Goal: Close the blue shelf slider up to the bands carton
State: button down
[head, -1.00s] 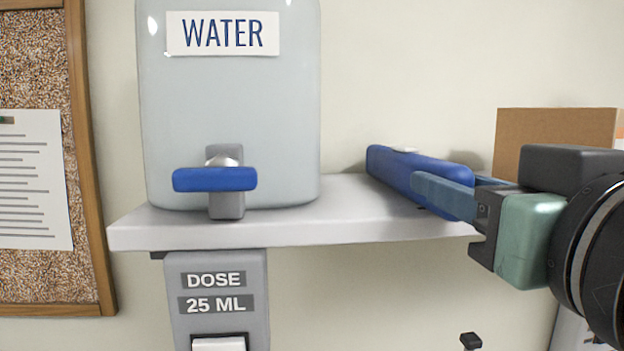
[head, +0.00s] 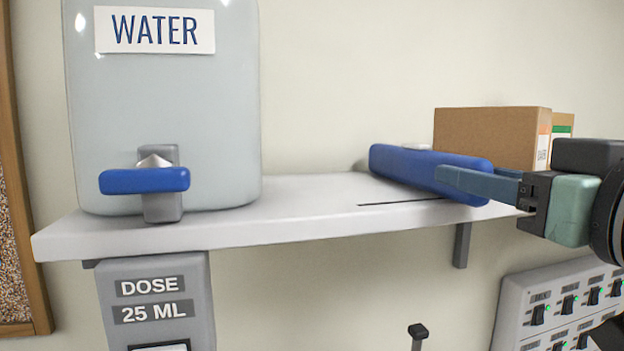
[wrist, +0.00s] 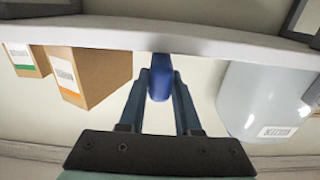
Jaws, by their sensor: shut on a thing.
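The blue slider (head: 415,166) is a long rounded bar lying front to back on the white shelf (head: 300,215). My gripper (head: 445,180) comes from the right and is shut on its front end. In the wrist view, which is upside down, the slider (wrist: 160,88) sits between my two fingers (wrist: 160,75). A brown carton (head: 488,138) with an orange-edged label stands beside the slider. A narrow gap shows between them in the wrist view. A second carton (head: 563,128) with a green label stands behind it. I cannot read which one is the bands carton.
A water tank (head: 170,100) with a blue tap handle (head: 145,181) stands on the left of the shelf. A thin dark slot (head: 395,203) runs along the shelf left of the slider. A switch panel (head: 560,305) is below right. The shelf between tank and slider is clear.

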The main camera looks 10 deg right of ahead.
jog(key=d, duration=0.3)
jog(key=shift+d, duration=0.2)
jog(key=c, duration=0.6)
grip_release()
jog(key=shift+w, duration=0.1)
jog(key=shift+f, duration=0.1)
